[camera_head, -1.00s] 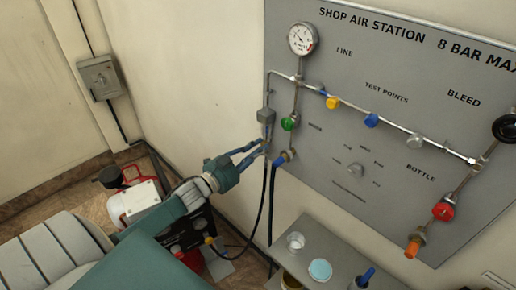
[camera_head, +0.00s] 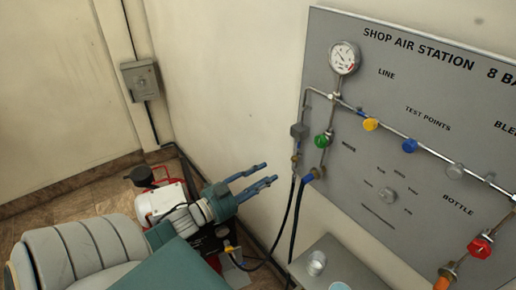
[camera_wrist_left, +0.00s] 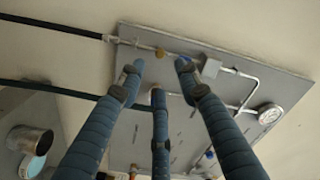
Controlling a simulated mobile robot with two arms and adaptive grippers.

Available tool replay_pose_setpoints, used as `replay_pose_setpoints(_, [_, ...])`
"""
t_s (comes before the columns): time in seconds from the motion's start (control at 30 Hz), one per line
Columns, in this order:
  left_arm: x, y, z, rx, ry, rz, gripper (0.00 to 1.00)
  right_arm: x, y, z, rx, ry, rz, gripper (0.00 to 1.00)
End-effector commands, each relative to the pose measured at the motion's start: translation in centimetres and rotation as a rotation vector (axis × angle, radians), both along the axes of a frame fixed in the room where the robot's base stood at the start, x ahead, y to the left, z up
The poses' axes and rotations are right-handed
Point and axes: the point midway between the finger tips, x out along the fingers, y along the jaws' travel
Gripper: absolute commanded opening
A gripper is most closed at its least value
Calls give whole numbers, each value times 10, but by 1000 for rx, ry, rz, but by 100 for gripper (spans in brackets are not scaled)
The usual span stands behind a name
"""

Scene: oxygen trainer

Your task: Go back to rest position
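My left gripper (camera_head: 266,173) is in the middle of the head view, left of the panel's lower left hoses. Its blue fingers are spread apart with nothing between them, and they stand clear of the panel. In the left wrist view the fingers (camera_wrist_left: 160,75) point toward the grey panel (camera_wrist_left: 125,150), with gaps between them. The grey shop air station panel (camera_head: 345,190) is on the wall at the right, with a gauge (camera_head: 344,58), a green knob (camera_head: 323,140) and a red knob (camera_head: 480,246). My right gripper is not in view.
A red and white compressor (camera_head: 160,203) stands on the floor behind my left arm. Dark hoses (camera_head: 289,220) hang from the panel. A grey table (camera_head: 325,245) with a metal cup (camera_head: 316,262) is at the bottom. A switch box (camera_head: 139,80) is on the left wall.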

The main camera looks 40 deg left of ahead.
Motion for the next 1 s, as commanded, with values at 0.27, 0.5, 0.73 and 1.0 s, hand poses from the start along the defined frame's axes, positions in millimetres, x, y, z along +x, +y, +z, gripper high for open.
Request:
replay_pose_setpoints(0.27, [-21,3,0,-1,0,0,34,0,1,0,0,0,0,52])
replay_pose_setpoints(0.5, [-20,3,0,0,-1,1,34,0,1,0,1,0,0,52])
replay_pose_setpoints(0.73, [-20,3,0,0,0,0,34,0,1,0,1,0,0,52])
replay_pose_setpoints(1.0, [-26,20,-64,-41,95,72,34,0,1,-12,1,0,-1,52])
